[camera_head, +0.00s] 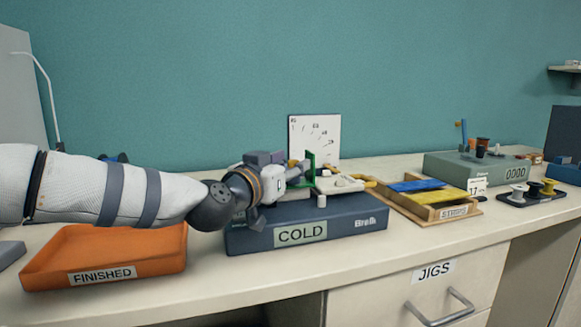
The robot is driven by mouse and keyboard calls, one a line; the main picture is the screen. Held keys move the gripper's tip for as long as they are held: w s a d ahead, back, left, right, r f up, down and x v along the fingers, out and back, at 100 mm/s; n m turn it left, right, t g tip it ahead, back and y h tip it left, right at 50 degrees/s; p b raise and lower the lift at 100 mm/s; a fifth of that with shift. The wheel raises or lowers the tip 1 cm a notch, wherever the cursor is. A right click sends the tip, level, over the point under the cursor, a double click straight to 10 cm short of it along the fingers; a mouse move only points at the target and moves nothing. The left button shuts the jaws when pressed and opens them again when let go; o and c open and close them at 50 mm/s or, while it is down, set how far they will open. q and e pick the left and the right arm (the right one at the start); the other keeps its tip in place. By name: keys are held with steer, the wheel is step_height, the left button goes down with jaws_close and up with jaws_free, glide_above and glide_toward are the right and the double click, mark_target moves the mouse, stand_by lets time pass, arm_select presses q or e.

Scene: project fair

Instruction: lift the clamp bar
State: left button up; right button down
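My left gripper (296,174) reaches in from the left over the dark blue box labelled COLD (303,236). Its fingers are small in the view and partly hidden by its own body, so I cannot tell whether they are open or shut. Beside the fingertips a thin green upright piece (311,163) stands on the box. A pale grey fixture (342,185) lies just to its right on the box top. I cannot make out the clamp bar clearly among these parts; my gripper and wrist cover the left part of the box top. My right gripper is not in view.
An orange tray labelled FINISHED (100,275) is at the left. A white card with a dial (330,130) stands behind the box. To the right are a wooden tray (460,211) with blue and yellow pieces, a grey-green unit (448,168) and spools (518,193).

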arm_select(q)
steer(key=shift+w+d, duration=0.2)
steer(key=shift+w, duration=0.2)
jaws_close()
